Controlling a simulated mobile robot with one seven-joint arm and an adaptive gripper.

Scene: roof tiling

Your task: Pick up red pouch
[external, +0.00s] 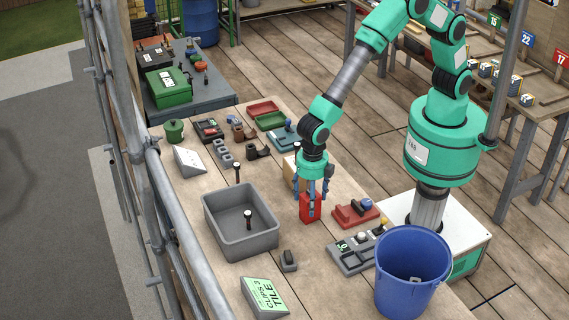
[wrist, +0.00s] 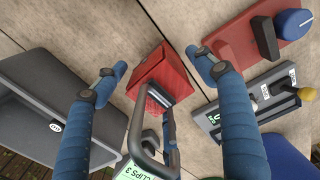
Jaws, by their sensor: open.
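The red pouch (external: 307,211) stands on the wooden table under my gripper (external: 312,200) in the external view. In the wrist view, the pouch (wrist: 163,70) lies between the blue fingers of my gripper (wrist: 157,62), with bare wood visible between it and the left and right fingertips. My gripper is open and empty, with its fingers reaching down around the pouch. A dark loop-shaped part covers the pouch's lower edge in the wrist view, and I cannot tell whether it touches the pouch.
A grey bin (external: 240,250) stands left of the pouch. A cardboard box (external: 292,173) is close behind. A blue bucket (external: 409,280) stands at front right; a clips sign (external: 264,297) is at front left.

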